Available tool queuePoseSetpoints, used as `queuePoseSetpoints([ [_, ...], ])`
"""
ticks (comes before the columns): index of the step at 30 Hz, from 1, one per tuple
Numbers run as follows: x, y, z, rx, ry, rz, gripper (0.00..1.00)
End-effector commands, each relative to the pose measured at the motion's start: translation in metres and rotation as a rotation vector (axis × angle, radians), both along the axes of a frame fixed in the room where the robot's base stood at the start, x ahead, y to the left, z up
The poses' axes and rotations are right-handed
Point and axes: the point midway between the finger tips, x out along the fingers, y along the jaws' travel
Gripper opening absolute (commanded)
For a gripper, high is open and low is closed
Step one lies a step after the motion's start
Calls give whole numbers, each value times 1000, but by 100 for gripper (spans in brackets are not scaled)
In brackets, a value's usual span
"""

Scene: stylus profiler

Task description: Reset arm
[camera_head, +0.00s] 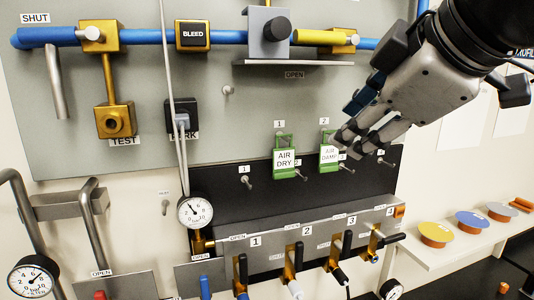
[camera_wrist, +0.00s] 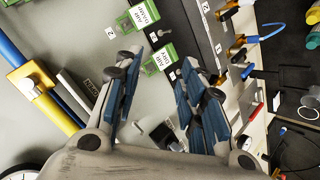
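My gripper (camera_head: 362,142) is at the upper right of the head view, in front of the panel, with its fingers pointing down and left. In the wrist view its two blue-padded fingers (camera_wrist: 160,70) are spread apart with nothing held between them. The green AIR DAMP tag (camera_head: 327,157) hangs at the panel near the fingertips. The fingers partly overlap it in the head view; I cannot tell whether they touch. The green AIR DRY tag (camera_head: 285,158) hangs to its left. Both green tags, upper (camera_wrist: 138,17) and lower (camera_wrist: 159,60), also show beyond the fingers in the wrist view.
A manifold (camera_head: 320,243) with several black-handled valves stands out below the tags. A blue pipe (camera_head: 150,38) with brass fittings crosses the panel's top. A gauge (camera_head: 195,212) hangs in front. A white shelf (camera_head: 440,257) with spools is at right. Small pegs stick out around the tags.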

Motion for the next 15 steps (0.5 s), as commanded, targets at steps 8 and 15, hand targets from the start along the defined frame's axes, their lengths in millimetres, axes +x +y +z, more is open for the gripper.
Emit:
queuePoseSetpoints([
  [8, -56, -6, -198, 332, 349, -468, 37],
  [15, -119, -15, -335, 480, 514, -831, 37],
])
